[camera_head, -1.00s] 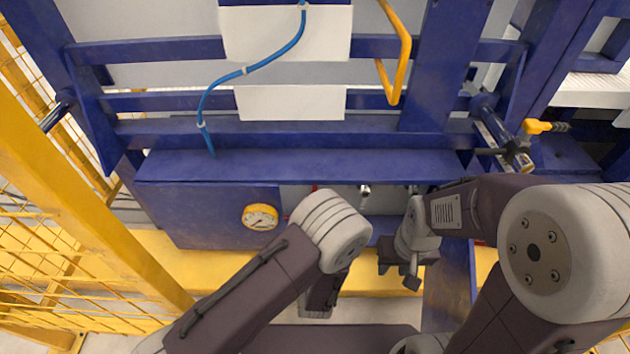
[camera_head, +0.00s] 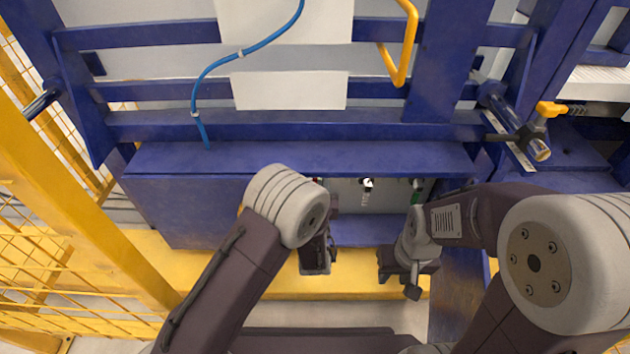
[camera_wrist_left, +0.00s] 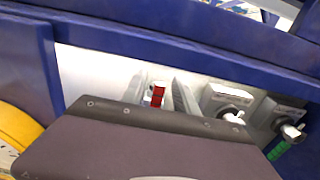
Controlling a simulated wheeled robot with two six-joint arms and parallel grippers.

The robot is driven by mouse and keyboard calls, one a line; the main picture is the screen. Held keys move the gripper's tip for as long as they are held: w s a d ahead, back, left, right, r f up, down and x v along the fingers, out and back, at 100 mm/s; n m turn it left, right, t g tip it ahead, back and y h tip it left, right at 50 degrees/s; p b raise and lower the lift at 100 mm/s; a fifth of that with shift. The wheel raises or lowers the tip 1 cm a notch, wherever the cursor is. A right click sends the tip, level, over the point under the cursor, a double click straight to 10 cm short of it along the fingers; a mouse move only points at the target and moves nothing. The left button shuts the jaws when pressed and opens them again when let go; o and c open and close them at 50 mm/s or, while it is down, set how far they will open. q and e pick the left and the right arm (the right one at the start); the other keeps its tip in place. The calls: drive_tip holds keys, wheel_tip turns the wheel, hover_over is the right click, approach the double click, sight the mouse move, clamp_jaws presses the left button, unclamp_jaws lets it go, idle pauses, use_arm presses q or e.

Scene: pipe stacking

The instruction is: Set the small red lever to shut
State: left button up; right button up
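The small red lever (camera_wrist_left: 158,96) shows in the left wrist view, in front of a pale panel (camera_wrist_left: 95,72). My left gripper (camera_wrist_left: 160,94) is open, with one finger on each side of the red lever. A gap shows beside the lever, and I cannot tell its depth between the fingers. In the head view my left wrist hides most of the left gripper and the lever. My right gripper (camera_head: 411,280) hangs in front of the blue cabinet, apart from the levers; I cannot see whether its fingers are parted.
Two more valves (camera_wrist_left: 232,116) sit right of the red lever; the farther one has a green handle (camera_wrist_left: 278,150). A blue ledge (camera_head: 300,157) overhangs the recess. A yellow fence post (camera_head: 75,170) stands at left. A blue hose (camera_head: 205,85) hangs above.

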use_arm(q)
clamp_jaws()
idle(1.4)
